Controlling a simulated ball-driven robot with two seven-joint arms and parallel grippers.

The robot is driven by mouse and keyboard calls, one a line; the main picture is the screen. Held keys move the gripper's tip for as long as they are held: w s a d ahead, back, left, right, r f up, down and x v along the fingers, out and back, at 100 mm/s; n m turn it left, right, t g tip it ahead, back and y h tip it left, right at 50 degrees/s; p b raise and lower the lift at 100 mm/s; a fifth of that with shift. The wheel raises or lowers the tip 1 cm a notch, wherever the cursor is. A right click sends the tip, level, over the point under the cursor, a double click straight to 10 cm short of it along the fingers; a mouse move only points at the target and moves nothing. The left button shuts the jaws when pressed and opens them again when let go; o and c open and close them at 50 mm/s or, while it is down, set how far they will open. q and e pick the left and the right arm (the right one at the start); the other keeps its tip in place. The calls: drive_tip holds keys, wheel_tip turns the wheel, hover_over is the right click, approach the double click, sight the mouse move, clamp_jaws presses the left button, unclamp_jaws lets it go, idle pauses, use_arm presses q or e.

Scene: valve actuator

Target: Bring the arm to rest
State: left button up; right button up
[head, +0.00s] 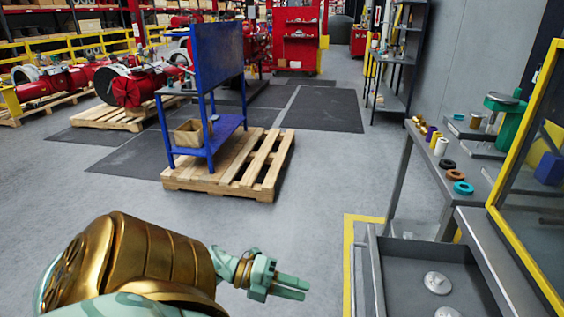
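My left arm comes in from the lower left, with a gold and pale green shell. My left gripper (300,288) is pale green and points to the right, above the grey floor at the bottom middle. Its two fingers lie side by side with a narrow gap between them and nothing visible in it. My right arm and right gripper are not in view.
A grey drawer (400,270) with round metal discs (437,282) stands at the lower right, beside a workbench with coloured rings (463,188). A yellow-framed panel (525,145) rises at the right edge. A wooden pallet (270,165) bears a blue stand (215,60). Floor between is clear.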

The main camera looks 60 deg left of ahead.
use_arm(q)
drive_tip(key=shift+v, duration=1.25)
